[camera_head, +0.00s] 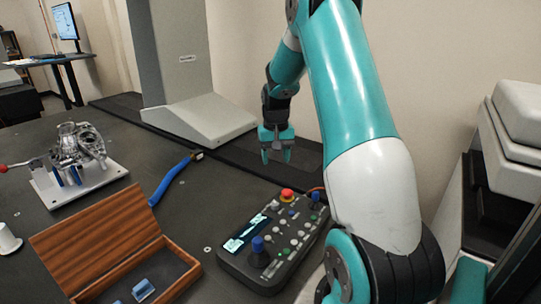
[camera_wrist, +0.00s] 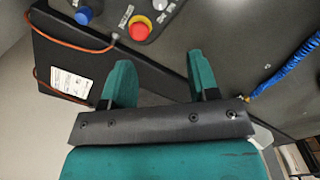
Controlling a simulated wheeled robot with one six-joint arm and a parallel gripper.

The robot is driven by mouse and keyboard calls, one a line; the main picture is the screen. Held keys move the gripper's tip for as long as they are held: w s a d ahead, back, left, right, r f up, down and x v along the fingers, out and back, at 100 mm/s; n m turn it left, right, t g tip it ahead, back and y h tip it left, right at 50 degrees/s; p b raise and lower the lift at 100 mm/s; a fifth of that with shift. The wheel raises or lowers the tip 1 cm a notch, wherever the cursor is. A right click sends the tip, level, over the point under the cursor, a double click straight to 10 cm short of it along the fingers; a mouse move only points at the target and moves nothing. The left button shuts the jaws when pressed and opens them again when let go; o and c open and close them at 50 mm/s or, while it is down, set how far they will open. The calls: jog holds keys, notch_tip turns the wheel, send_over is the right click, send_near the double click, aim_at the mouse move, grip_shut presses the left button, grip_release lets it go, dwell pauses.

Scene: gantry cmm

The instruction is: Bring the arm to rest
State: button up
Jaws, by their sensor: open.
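My gripper (camera_head: 276,157) hangs from my teal and white arm in the head view, pointing down above the far part of the dark table, behind the control pendant. In the wrist view its two teal fingers (camera_wrist: 160,85) are spread apart with nothing between them. My arm rises at the right of the head view, bends over and comes down to the gripper. No object touches the fingers.
The control pendant (camera_head: 254,274) with a red button lies in front of the gripper. An open wooden box (camera_head: 95,240), a blue cable (camera_head: 170,180) and a metal part on a white plate (camera_head: 50,198) are left. A grey column (camera_head: 180,60) stands behind.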

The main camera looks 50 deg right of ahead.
jog(key=s+a+r+n+t+y, duration=0.1)
jog(key=a+r+n, duration=0.3)
jog(key=a, duration=0.8)
jog(key=a+r+n+y, duration=0.1)
jog(key=a+r+n, duration=0.3)
jog(key=a, duration=0.7)
jog(key=s+a+r+n+y, duration=0.1)
jog(key=s+a+r+n, duration=0.1)
jog(key=s+a, duration=0.7)
jog(key=s+a+r+n+g+y+p, duration=0.1)
jog(key=s+a+r+n, duration=0.2)
jog(key=s+a, duration=0.6)
jog(key=shift+s+a+r+n, duration=0.35)
jog(key=shift+s+n, duration=0.45)
jog(key=shift+n, duration=0.2)
